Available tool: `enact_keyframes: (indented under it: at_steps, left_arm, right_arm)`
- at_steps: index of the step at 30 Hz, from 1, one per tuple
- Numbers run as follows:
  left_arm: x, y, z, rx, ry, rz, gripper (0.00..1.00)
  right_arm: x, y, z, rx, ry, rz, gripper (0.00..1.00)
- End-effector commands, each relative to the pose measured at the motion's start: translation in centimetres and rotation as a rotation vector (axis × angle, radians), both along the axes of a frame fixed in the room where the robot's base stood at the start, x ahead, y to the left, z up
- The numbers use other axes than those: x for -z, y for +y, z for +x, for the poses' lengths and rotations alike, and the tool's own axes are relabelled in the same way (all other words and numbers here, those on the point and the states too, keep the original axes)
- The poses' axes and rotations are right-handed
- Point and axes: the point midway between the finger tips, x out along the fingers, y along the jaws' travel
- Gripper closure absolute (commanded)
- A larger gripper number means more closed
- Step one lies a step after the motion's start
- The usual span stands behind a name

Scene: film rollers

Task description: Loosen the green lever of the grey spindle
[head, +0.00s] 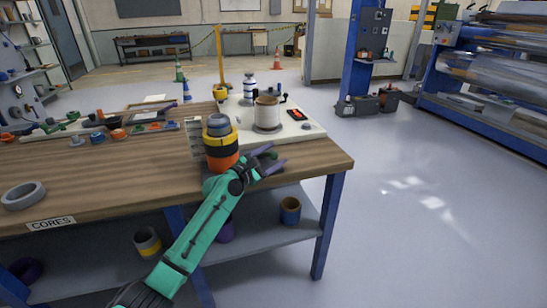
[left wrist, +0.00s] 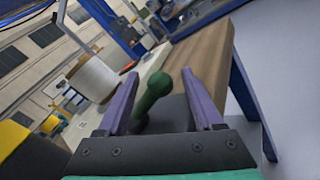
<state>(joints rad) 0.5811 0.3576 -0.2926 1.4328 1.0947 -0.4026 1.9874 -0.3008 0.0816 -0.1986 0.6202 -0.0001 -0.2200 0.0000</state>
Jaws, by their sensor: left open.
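The green lever (left wrist: 153,92) has a rounded knob and shows in the left wrist view between the two purple fingers of my left gripper (left wrist: 160,95). The gripper is open around it, and I cannot tell whether either finger touches it. In the head view my left gripper (head: 274,160) is at the right end of the bench, just right of a stack with a grey top (head: 218,125) and orange and yellow bands, which may be the grey spindle. The lever's root is hard to make out. My right gripper is out of view.
A white roll (head: 267,113) stands upright on a pale board (head: 312,132) behind the gripper. Small parts and a grey ring (head: 23,195) lie on the wooden bench (head: 120,181). The floor (head: 420,220) right of the bench is clear.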

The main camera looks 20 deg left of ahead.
Motion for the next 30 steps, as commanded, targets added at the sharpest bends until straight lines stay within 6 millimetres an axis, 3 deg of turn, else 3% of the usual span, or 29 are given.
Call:
enact_keyframes:
  at_steps: [3,8,9,30]
  left_arm:
    - [-0.01,0.01,-0.03,0.0,0.0,0.0,0.32]
    - [0.01,0.03,-0.05,0.0,0.0,0.0,0.93]
    - [0.01,0.02,-0.06,0.0,0.0,0.0,1.0]
    - [0.18,-0.02,-0.1,0.001,0.005,-0.002,1.0]
  right_arm:
    - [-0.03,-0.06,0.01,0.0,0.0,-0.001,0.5]
    - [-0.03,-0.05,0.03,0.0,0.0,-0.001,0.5]
    - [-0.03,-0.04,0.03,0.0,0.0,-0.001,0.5]
    - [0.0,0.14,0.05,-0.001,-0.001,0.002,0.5]
